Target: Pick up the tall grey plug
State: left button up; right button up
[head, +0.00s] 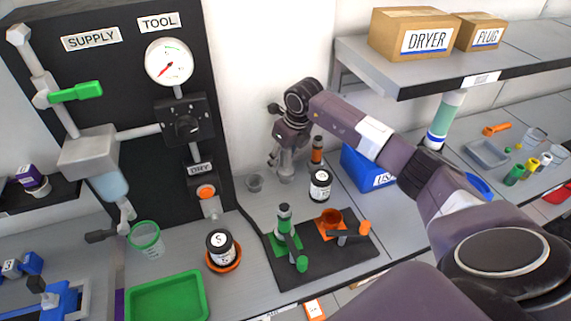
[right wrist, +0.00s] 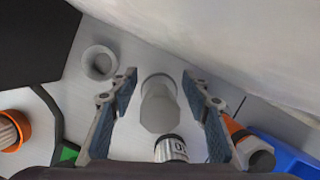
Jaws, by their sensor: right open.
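The tall grey plug (head: 286,172) stands upright on the bench near the back wall, its upper part partly covered by my right gripper (head: 280,158). In the right wrist view, the plug (right wrist: 158,108) is between the two blue-padded fingers of my right gripper (right wrist: 160,115). The fingers are open, with a visible gap on each side of the plug. I cannot tell how far down around it they reach. My left gripper is in neither view.
A small grey cup (head: 254,182) stands left of the plug. A black-and-white jar (head: 320,185) and an orange-brown bottle (head: 317,152) stand close on its right. A blue bin (head: 365,170) is farther right. A black mat (head: 318,262) with green and orange parts lies in front.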

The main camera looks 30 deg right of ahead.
jog(key=shift+f, duration=0.25)
grip_shut()
jog(key=shift+d+r, duration=0.1)
jog(key=shift+r, duration=0.1)
